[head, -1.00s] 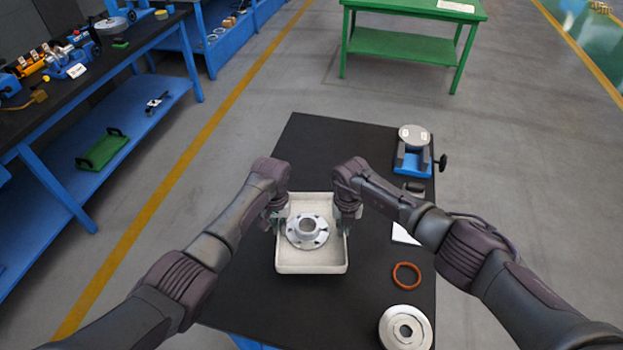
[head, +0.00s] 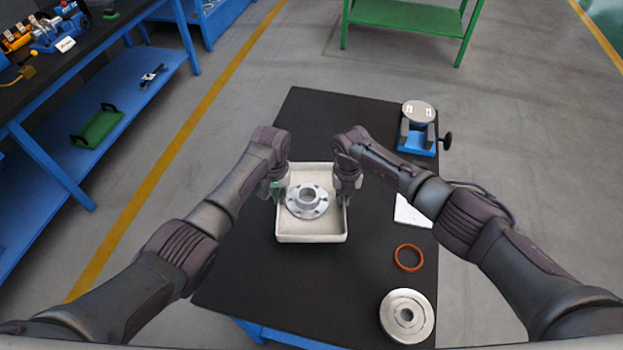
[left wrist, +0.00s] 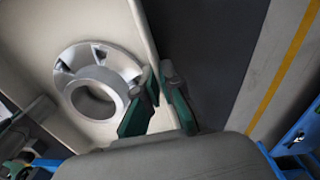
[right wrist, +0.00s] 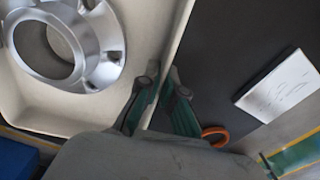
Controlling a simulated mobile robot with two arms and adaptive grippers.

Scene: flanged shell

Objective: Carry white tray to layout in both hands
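The white tray (head: 311,229) is over the black table (head: 245,262), and I cannot tell whether it touches it. A silver flanged part (head: 307,201) lies inside it. My left gripper (head: 277,191) is at the tray's left wall; in the left wrist view its green-padded fingers (left wrist: 160,105) straddle the wall. My right gripper (head: 347,190) is at the right wall; in the right wrist view its fingers (right wrist: 160,100) pinch that wall. The flanged part also shows in the left wrist view (left wrist: 97,80) and right wrist view (right wrist: 65,42).
On the table's right side are a blue fixture with a round plate (head: 418,125), a white sheet (head: 412,212), an orange ring (head: 409,258) and a silver disc (head: 407,316). A blue workbench (head: 90,80) stands left and a green table (head: 400,20) behind. The table's left part is clear.

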